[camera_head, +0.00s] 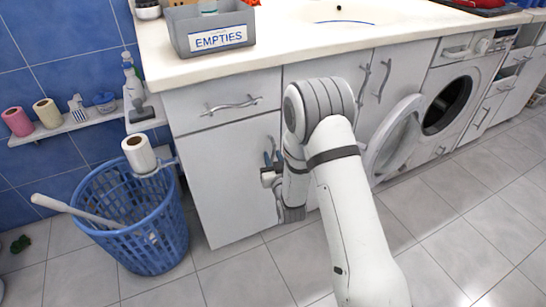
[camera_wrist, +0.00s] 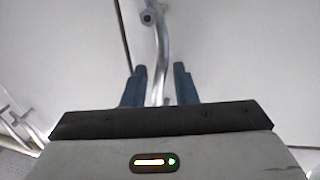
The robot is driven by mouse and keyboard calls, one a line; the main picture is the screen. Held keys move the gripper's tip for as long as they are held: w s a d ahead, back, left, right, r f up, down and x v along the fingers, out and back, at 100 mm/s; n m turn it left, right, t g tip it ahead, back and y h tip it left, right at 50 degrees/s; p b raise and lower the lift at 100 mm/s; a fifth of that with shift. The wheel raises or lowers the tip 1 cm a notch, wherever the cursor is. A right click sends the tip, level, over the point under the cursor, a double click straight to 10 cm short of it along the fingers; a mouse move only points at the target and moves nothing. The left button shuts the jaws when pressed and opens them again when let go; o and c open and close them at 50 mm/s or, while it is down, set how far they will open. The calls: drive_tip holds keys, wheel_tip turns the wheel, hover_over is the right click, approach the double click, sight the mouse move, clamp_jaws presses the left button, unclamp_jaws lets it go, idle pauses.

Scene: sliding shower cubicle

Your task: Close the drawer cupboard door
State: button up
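The drawer cupboard has a white drawer (camera_head: 215,100) with a wavy metal handle. Its white door (camera_head: 225,185) is below and looks flush or nearly so with the front; I cannot tell whether it is fully shut. My gripper (camera_head: 272,159) is at the door's right side, by its vertical handle. In the wrist view, the two dark blue fingers of my gripper (camera_wrist: 161,72) are apart, with the metal handle (camera_wrist: 162,40) running between them. Contact with the handle cannot be made out. My arm hides part of the front to the right of the door.
A blue laundry basket (camera_head: 140,235) stands on the floor left of the cupboard, below a paper roll (camera_head: 139,153). The round washing machine door (camera_head: 396,138) stands open at the right. A grey EMPTIES box (camera_head: 210,30) sits on the countertop. Tiled floor in front is clear.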

drive_tip(key=p+v, duration=0.1)
drive_tip(key=v, duration=0.6)
drive_tip(key=shift+s, duration=0.1)
drive_tip(key=s+d+r+m+g+h+p, duration=0.1)
drive_tip(key=d+r+g+h+p, duration=0.15)
drive_tip(key=d+r+p, duration=0.75)
drive_tip(key=s+r+m+g+h+p, duration=0.15)
drive_tip(key=r+g+p, duration=0.35)
drive_tip(key=r, duration=1.1)
drive_tip(key=s+d+r+g+h+p, duration=0.1)
drive_tip(key=s+d+r+g+p, duration=0.2)
drive_tip(key=s+r+p, duration=0.3)
drive_tip(key=s+d+r+m+g+p, duration=0.1)
drive_tip(key=s+d+r+g+p, duration=0.3)
drive_tip(key=s+r, duration=1.1)
drive_tip(key=s+d+p, duration=0.2)
drive_tip(key=p, duration=0.1)
drive_tip(key=shift+d+r+h, duration=0.2)
drive_tip(key=shift+r+h, duration=0.15)
drive_tip(key=shift+h, duration=0.05)
drive_tip(key=shift+s, duration=0.15)
